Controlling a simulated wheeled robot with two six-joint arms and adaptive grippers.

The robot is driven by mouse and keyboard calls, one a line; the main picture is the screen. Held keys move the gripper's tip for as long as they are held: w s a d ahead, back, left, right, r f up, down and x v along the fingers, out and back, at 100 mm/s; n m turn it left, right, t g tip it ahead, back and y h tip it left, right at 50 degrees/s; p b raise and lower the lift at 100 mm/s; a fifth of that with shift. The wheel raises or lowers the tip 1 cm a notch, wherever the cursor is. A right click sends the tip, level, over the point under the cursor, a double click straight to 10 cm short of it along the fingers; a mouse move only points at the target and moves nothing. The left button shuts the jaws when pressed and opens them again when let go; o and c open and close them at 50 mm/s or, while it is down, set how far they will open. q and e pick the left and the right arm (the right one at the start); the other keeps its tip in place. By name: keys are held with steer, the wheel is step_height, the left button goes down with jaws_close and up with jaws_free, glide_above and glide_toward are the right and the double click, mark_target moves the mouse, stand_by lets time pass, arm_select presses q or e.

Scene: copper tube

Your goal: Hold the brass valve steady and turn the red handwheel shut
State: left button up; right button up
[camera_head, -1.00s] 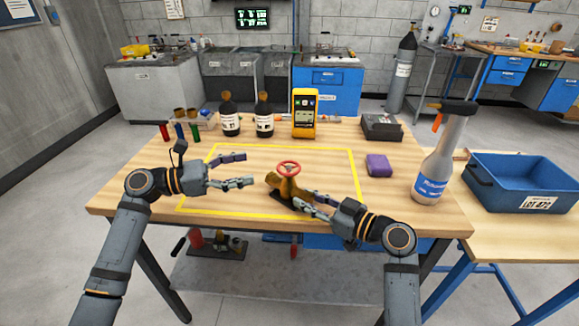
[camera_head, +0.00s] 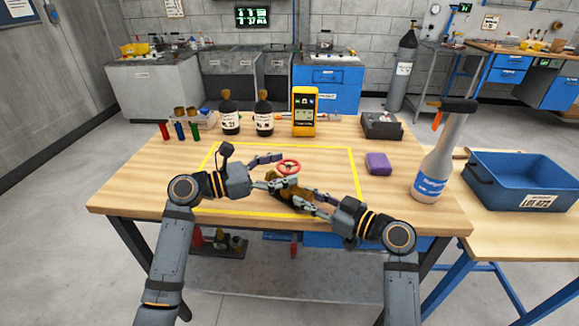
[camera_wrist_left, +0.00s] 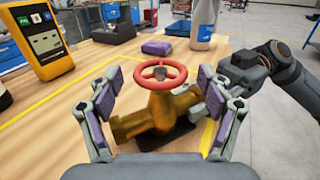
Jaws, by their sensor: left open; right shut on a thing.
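The brass valve (camera_wrist_left: 168,107) lies on the table inside the yellow outline, on a dark base. Its red handwheel (camera_head: 287,167) is on top, and it also shows in the left wrist view (camera_wrist_left: 160,72). My left gripper (camera_head: 272,170) is open, with its fingers on either side of the handwheel and apart from it; the left wrist view shows the wheel between the two pads. My right gripper (camera_head: 309,202) is shut on the valve body from the right. Much of the valve is hidden by the fingers in the head view.
A yellow meter (camera_head: 304,111), dark bottles (camera_head: 229,116) and a black device (camera_head: 381,126) stand at the back. A blue bin (camera_head: 524,184) is on the side table.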

arm_select(q)
steer(key=shift+x, duration=1.1)
steer(key=shift+c, duration=0.4)
steer(key=c, duration=1.1)
